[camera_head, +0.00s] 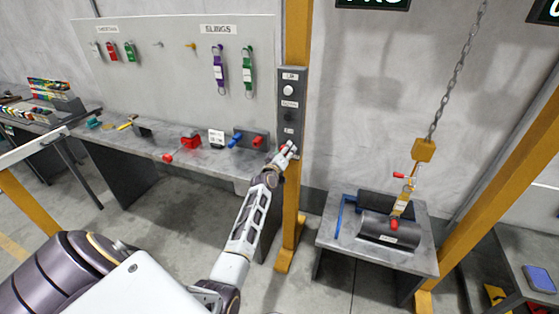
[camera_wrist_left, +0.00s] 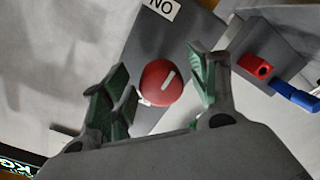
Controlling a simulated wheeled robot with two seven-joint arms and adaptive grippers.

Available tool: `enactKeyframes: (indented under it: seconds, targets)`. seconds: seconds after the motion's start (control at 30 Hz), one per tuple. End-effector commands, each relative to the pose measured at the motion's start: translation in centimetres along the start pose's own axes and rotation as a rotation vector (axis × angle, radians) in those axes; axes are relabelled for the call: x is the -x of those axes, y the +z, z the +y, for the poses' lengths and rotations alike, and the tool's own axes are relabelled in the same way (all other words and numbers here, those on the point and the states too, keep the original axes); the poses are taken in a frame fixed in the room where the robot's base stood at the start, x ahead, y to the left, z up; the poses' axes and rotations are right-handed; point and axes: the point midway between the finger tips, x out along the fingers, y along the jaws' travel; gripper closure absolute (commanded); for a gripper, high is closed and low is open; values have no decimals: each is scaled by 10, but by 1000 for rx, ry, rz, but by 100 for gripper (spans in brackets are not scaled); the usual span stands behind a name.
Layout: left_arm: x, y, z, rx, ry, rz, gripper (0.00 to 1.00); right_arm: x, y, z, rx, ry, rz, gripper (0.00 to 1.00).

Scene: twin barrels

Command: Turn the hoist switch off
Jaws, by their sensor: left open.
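The hoist switch is a round red knob (camera_wrist_left: 161,83) with a white pointer mark, on a dark grey control panel (camera_head: 291,100) fixed to a yellow post. In the wrist view the mark slants up and right. An "ON" label (camera_wrist_left: 163,8) shows upside down at the top. My left gripper (camera_head: 286,151) is at the panel's lower end, open, its green-padded fingers (camera_wrist_left: 160,85) on either side of the knob. I cannot tell whether they touch it. In the head view the gripper mostly hides the knob. My right gripper is not in view.
A grey workbench (camera_head: 150,148) left of the post holds red and blue clamp-like tools. Right of the post, a low table (camera_head: 330,232) bears dark cylinders (camera_head: 390,229) under a yellow hook block (camera_head: 424,150) on a chain (camera_head: 450,80). Floor is clear between them.

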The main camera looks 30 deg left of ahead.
Motion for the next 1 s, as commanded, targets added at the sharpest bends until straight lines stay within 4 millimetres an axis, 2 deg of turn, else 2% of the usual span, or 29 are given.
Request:
enactKeyframes:
  seconds: [0.27, 1.0]
  targets:
    - [15, 1, 0, 1, 0, -1, 40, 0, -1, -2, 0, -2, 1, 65]
    - [84, 1, -1, 0, -1, -1, 40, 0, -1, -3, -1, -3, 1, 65]
